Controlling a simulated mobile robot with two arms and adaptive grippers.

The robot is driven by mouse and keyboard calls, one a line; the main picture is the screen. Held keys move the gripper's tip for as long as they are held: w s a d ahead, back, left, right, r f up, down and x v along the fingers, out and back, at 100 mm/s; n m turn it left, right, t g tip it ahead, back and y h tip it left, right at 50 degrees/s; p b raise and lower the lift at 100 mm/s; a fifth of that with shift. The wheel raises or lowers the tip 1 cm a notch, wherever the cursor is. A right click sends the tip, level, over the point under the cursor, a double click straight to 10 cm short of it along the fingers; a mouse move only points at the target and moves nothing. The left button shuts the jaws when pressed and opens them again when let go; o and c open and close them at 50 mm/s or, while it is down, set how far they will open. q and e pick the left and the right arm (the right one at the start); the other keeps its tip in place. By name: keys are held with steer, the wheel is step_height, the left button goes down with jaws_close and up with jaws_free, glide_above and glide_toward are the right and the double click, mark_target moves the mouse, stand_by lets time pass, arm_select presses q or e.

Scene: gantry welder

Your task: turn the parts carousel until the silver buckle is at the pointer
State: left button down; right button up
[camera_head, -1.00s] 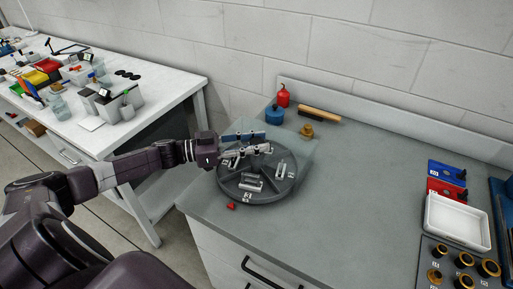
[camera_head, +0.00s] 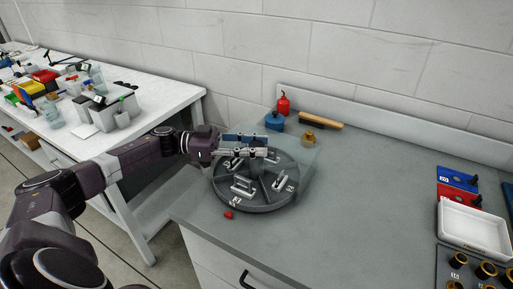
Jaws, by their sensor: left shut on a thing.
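The parts carousel (camera_head: 262,205) is a round dark grey tray with divided compartments near the counter's left edge. A small red pointer (camera_head: 228,214) lies at its front left rim. A silver metal part (camera_head: 243,187) sits in the front compartment, the one nearest the pointer. Another silvery part (camera_head: 278,183) sits in the right compartment, and one more (camera_head: 233,163) is partly hidden at the left. Which one is the buckle I cannot tell. My left gripper (camera_head: 264,148) is over the carousel's middle, shut on its dark centre knob (camera_head: 257,160). My right gripper is not in view.
Behind the carousel stand a red bottle (camera_head: 283,104), a blue container (camera_head: 274,121), a brass-coloured piece (camera_head: 308,137) and a brush (camera_head: 321,119). A white tray (camera_head: 468,229) is at the right. The counter's middle is clear. A cluttered white table (camera_head: 160,96) is at the left.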

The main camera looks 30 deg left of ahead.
arm_select(q)
steer(key=c, duration=1.4)
jaws_free()
steer(key=v, duration=1.2)
steer(key=shift+a+r, duration=0.1)
